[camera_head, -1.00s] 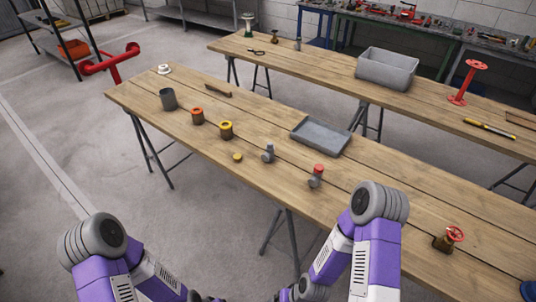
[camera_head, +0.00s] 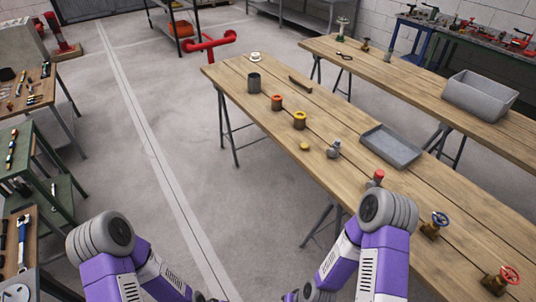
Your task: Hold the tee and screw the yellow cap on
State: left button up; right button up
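A small yellow cap (camera_head: 304,146) lies flat on the near wooden table. A grey tee-like fitting (camera_head: 333,150) stands just right of it, apart from it. Which of the two is the tee I cannot tell for sure.
The near table (camera_head: 345,185) also bears a grey tray (camera_head: 392,147), a yellow-topped pot (camera_head: 300,120), an orange-topped pot (camera_head: 277,102), a dark cup (camera_head: 254,83) and valves (camera_head: 434,226) at right. Tool racks (camera_head: 40,150) stand at left. The floor between is clear.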

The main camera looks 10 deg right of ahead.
aim_at(333, 152)
jog(key=u, duration=0.3)
jog(key=k, duration=0.3)
jog(key=u, duration=0.6)
jog(key=i, duration=1.4)
jog(key=z, duration=0.85)
jog(key=i, duration=1.1)
jog(key=z, duration=1)
